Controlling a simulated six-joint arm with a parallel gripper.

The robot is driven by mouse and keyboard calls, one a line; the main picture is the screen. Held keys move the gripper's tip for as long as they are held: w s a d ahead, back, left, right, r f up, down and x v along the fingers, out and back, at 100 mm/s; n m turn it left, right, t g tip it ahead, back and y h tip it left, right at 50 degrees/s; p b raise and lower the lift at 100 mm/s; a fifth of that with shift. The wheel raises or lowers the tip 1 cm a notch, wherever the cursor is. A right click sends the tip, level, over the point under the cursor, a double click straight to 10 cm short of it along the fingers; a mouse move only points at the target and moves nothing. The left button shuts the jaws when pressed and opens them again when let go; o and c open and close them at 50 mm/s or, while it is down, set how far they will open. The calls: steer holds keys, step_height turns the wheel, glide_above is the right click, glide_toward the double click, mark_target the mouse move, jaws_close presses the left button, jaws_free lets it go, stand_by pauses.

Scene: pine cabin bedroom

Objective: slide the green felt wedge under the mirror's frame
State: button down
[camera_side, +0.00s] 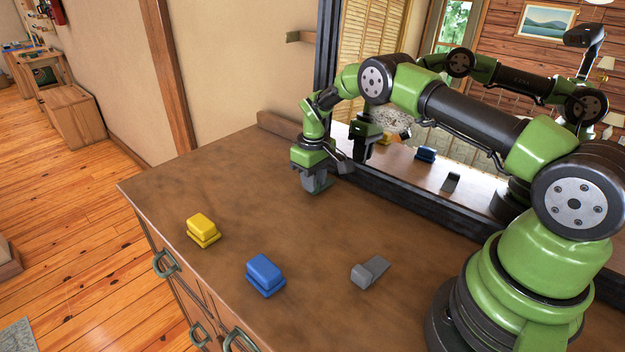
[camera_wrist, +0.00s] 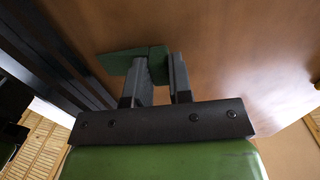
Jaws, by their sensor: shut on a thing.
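The green felt wedge is between the fingers of my gripper (camera_side: 317,184), just above or on the dresser top; its contact with the wood is unclear. In the side view little of the wedge shows below the fingers. The wrist view shows the wedge (camera_wrist: 122,62) held by my gripper (camera_wrist: 160,72), with one end sticking out left towards the mirror's frame. The mirror's black frame (camera_side: 420,206) stands along the back of the dresser, right of my gripper; it also shows in the wrist view (camera_wrist: 60,62). The wedge looks close to the frame, with a small gap.
A yellow block-like piece (camera_side: 202,230), a blue one (camera_side: 264,274) and a grey wedge (camera_side: 370,271) lie on the brown dresser top (camera_side: 240,200), nearer the front. The mirror glass reflects my arm and these pieces. The dresser top left of my gripper is clear.

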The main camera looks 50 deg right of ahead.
steer(key=shift+d+f, duration=0.1)
steer(key=shift+d, duration=1.35)
stand_by(0.5)
steer(key=c, duration=0.9)
jaws_free()
steer(key=shift+c, duration=0.2)
steer(key=shift+r, duration=0.35)
steer(key=s+a+r+t, duration=0.1)
steer(key=a+r, duration=0.1)
steer(key=r, duration=0.8)
steer(key=s+a+r+t, duration=0.1)
steer(key=a+r, duration=0.1)
steer(key=r, duration=0.8)
steer(key=s+a+r+m+t, duration=0.2)
steer(key=s+a+r, duration=0.4)
steer(key=s+r, duration=0.35)
steer(key=s+a+m+t+y, duration=0.1)
steer(key=s+a, duration=0.2)
steer(key=s, duration=0.5)
steer(key=s+a+m+t+y, duration=0.1)
steer(key=s+a+t, duration=0.1)
steer(key=s, duration=0.6)
steer(key=shift+s+a+f, duration=0.15)
steer(key=shift+a, duration=0.25)
